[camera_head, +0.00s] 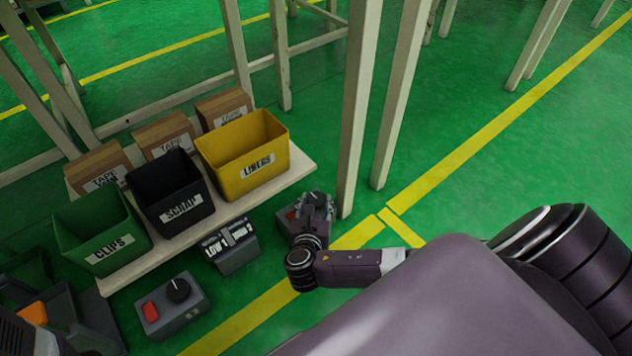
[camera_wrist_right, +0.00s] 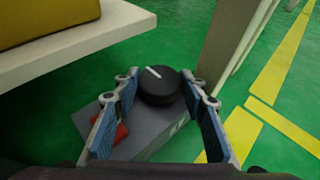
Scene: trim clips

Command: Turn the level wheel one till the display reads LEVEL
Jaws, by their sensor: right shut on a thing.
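My right gripper (camera_head: 316,203) is at a grey box with a dark wheel, right of the display. In the right wrist view its fingers (camera_wrist_right: 160,78) are shut on the black wheel (camera_wrist_right: 160,88), one finger on each side. The wheel has a white pointer line tilted up to the left. Its grey box (camera_wrist_right: 150,132) has a red patch. A second grey box (camera_head: 172,308) with a black wheel (camera_head: 178,290) stands at the lower left, untouched. The display (camera_head: 230,245) shows white text that seems to start with LOW 1; the rest is unclear.
A pale shelf (camera_head: 143,267) holds a green CLIPS bin (camera_head: 103,238), a black SCRAP bin (camera_head: 176,192), a yellow LINERS bin (camera_head: 245,158) and cardboard boxes behind. A pale post (camera_head: 357,110) stands close right of my right gripper.

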